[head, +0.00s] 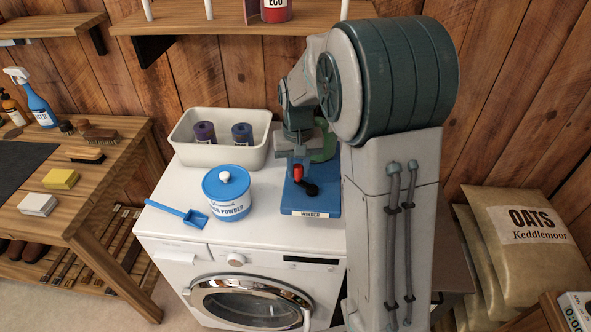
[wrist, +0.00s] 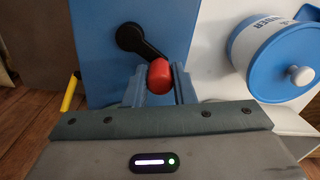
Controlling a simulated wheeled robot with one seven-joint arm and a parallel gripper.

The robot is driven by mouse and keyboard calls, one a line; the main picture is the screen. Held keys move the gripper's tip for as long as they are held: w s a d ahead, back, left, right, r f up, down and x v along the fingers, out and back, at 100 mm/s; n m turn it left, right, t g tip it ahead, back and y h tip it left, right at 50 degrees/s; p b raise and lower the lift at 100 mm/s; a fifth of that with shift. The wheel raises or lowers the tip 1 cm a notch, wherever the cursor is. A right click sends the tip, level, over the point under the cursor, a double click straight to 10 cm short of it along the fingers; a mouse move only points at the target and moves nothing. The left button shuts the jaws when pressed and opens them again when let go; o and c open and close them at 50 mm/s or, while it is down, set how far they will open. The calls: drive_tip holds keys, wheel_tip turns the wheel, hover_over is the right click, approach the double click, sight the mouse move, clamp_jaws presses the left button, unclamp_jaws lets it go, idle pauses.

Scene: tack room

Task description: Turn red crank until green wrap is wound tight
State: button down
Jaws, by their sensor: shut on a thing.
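The winder (head: 311,200) is a blue base on top of the white washing machine, with a label on its front edge. The red crank handle (head: 298,173) sits on a black crank arm (head: 311,188). In the wrist view the red handle (wrist: 160,76) is between the fingers of my gripper (wrist: 158,86), which is shut on it. The black arm (wrist: 133,38) runs up and left from the handle to its hub. The green wrap (head: 324,148) shows partly behind my gripper in the head view; how tight it is cannot be told.
A blue-lidded washing powder tub (head: 229,194) and a blue scoop (head: 186,213) stand left of the winder. A white bin (head: 245,155) with two dark rolls is behind them. Oats sacks (head: 525,240) lean at the right. A shelf (head: 240,22) is above.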

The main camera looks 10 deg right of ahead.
drive_tip(key=shift+w+d+m, duration=0.2)
drive_tip(key=shift+w+m, duration=0.05)
drive_tip(key=shift+m, duration=0.45)
drive_tip(key=c, duration=1.2)
unclamp_jaws()
wheel_tip(320, 180, up, 14)
drive_tip(key=shift+b, duration=0.4)
